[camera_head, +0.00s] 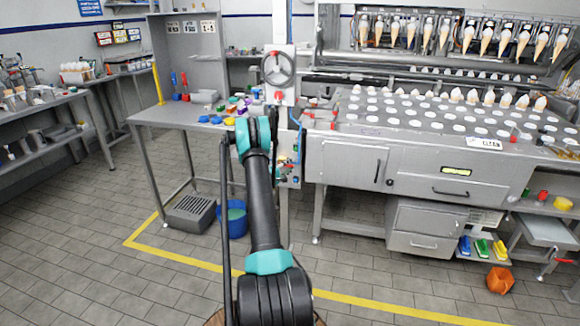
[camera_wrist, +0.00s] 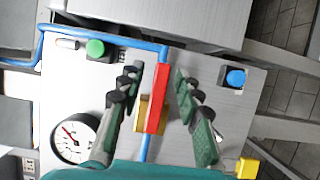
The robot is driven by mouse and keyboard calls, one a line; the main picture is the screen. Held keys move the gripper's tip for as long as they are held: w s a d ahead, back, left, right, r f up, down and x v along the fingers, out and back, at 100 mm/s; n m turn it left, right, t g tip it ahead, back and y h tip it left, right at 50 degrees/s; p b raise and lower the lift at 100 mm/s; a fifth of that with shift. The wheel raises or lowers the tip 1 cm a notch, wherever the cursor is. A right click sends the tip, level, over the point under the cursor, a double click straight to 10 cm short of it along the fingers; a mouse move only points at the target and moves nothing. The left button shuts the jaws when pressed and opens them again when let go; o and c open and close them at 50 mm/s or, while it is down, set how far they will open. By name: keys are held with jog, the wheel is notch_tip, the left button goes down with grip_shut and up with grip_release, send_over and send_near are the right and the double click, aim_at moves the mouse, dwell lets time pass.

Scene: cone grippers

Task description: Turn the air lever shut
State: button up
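The air lever is a red bar (camera_wrist: 158,98) on a brass valve body (camera_wrist: 142,115), on a grey panel (camera_wrist: 215,125) in the wrist view. Its long side runs roughly up and down the picture. My gripper (camera_wrist: 158,78) is open, with one dark finger on each side of the lever. Gaps show between the lever and both fingers. A blue hose (camera_wrist: 105,37) runs to the valve and out below it. In the head view, my arm hides most of the panel, and I cannot make out the gripper's fingers or the lever clearly.
A pressure gauge (camera_wrist: 75,137), a green button (camera_wrist: 95,48), a blue button (camera_wrist: 236,78) and a yellow part (camera_wrist: 247,168) surround the valve. In the head view, a handwheel (camera_head: 279,68) stands above, a cluttered bench (camera_head: 190,117) left, and the cone machine (camera_head: 420,140) right.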

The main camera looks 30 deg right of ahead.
jog(key=shift+c, duration=0.3)
grip_shut()
jog(key=shift+f, duration=0.1)
jog(key=m, duration=0.1)
jog(key=f+m+y, duration=0.1)
jog(key=m, duration=0.1)
jog(key=shift+a+f+y, duration=0.1)
jog(key=shift+y, duration=0.2)
jog(key=shift+w+a+f+m+t+y, duration=0.5)
jog(key=shift+m+y, duration=0.4)
jog(key=shift+m, duration=0.85)
jog(key=shift+w+a+f+m+t+y, duration=0.55)
jog(key=shift+m+y, duration=0.35)
jog(key=shift+m, duration=0.8)
jog(key=shift+w+a+f+m+t+y, duration=0.5)
jog(key=shift+m+y, duration=0.4)
jog(key=shift+m, duration=0.85)
jog(key=shift+w+d, duration=0.1)
jog(key=shift+w, duration=0.1)
